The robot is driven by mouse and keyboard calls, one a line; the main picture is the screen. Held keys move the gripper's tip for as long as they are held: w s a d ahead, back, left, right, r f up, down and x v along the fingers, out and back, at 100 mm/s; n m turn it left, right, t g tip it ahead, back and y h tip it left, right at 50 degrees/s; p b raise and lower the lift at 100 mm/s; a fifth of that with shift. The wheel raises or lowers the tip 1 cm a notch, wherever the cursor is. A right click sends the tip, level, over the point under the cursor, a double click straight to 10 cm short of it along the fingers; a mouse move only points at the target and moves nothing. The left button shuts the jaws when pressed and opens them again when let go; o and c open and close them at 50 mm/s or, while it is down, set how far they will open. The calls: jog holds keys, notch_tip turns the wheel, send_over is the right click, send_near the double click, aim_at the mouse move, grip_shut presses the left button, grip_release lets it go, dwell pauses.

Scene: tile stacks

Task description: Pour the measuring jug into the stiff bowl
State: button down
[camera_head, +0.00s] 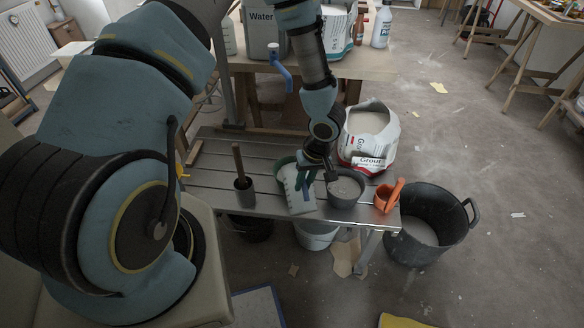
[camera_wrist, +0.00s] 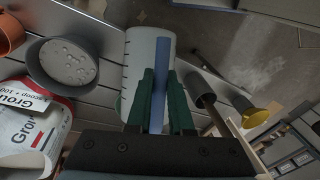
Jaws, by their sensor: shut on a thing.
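The measuring jug (camera_head: 296,195) is pale and translucent with dark scale marks. It also shows in the wrist view (camera_wrist: 138,72), with a blue upright handle (camera_wrist: 160,75). My gripper (camera_head: 308,180) is shut on that handle, its green fingers (camera_wrist: 161,92) on either side of it. The jug looks close to upright near the table's front edge; I cannot tell whether it touches the table. What is inside it is hidden. A dark grey bowl (camera_head: 345,190) stands just right of the jug in the head view. In the wrist view the bowl (camera_wrist: 62,62) holds a grey mix with pale lumps.
An orange cup (camera_head: 388,196) stands right of the bowl, at the slatted table's (camera_head: 212,178) corner. A grout bag (camera_head: 369,140) stands behind the bowl. A dark pot (camera_head: 244,190) with a wooden-handled tool is to the left. A black bucket (camera_head: 458,236) is on the floor at right.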

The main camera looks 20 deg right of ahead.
jog(key=shift+w+r+p, duration=0.15)
jog(key=shift+r+p, duration=0.2)
jog(key=shift+p, duration=0.65)
jog(key=g+p, duration=0.1)
jog(key=p, duration=0.3)
jog(key=w+r+p, duration=0.1)
jog(key=p, duration=0.3)
jog(key=shift+w+d+r+g, duration=0.1)
jog(key=shift+w+r+g, duration=0.15)
jog(key=shift+g, duration=0.15)
jog(key=shift+w+f, duration=0.1)
jog(key=shift+w, duration=0.1)
jog(key=shift+w+d+r+g+p, duration=0.15)
jog(key=shift+w+r+g, duration=0.25)
jog(key=shift+w, duration=0.2)
jog(key=shift+w+r+g+p, duration=0.15)
jog(key=shift+w+r+g, duration=0.2)
jog(key=shift+w, duration=0.3)
jog(key=shift+w+d+r+g+p, duration=0.15)
jog(key=shift+w+r+g, duration=0.1)
jog(key=shift+w+g, duration=0.3)
dwell(1.0)
